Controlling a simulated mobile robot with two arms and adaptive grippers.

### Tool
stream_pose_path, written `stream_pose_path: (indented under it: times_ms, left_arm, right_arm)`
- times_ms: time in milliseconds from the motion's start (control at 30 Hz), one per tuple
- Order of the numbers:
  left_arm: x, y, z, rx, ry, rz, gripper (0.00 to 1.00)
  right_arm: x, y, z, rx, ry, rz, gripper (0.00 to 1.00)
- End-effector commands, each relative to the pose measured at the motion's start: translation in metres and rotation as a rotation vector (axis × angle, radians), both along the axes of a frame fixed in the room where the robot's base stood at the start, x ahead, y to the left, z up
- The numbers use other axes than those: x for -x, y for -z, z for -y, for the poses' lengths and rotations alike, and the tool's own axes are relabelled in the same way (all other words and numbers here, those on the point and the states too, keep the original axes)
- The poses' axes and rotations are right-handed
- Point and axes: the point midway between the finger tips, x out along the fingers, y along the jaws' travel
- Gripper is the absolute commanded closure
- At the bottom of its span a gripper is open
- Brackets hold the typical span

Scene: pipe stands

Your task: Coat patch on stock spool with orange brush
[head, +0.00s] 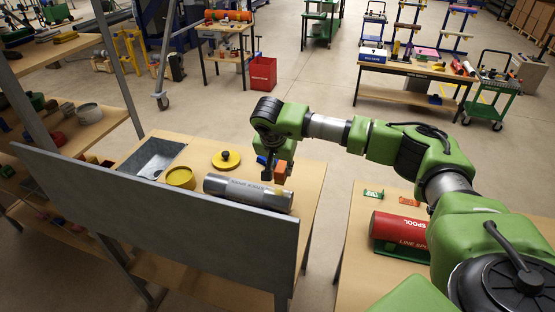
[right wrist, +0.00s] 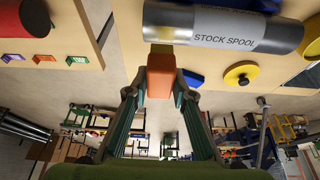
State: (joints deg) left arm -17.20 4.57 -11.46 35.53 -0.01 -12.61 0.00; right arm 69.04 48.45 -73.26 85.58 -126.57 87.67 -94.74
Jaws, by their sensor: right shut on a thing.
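The grey stock spool (head: 232,191) lies on its side on the wooden bench. My right gripper (head: 268,173) is above the bench at the spool's right part, shut on the orange brush (head: 281,172). The brush also shows between the fingers in the right wrist view (right wrist: 161,76), its pale bristle end toward the spool. I cannot tell whether the bristles touch it. My left gripper is not in view.
A yellow lid with a black knob (head: 226,158), a yellow dish (head: 180,177) and a grey tray (head: 151,160) share the bench. A blue object (right wrist: 192,78) lies near the brush. A grey panel (head: 170,210) borders the bench's near side. A red line spool (head: 397,228) lies on the right bench.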

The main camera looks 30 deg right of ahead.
Motion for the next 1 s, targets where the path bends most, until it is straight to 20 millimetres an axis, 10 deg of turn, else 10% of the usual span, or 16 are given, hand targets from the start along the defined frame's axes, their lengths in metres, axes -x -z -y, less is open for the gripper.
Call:
stream_pose_path:
  times_ms: [267, 1000]
  left_arm:
    - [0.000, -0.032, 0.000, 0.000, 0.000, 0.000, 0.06]
    - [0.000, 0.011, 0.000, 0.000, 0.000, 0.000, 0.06]
  right_arm:
    - [0.006, -0.014, 0.004, -0.001, -0.002, -0.002, 1.00]
    - [-0.005, 0.046, -0.005, -0.002, -0.002, 0.002, 1.00]
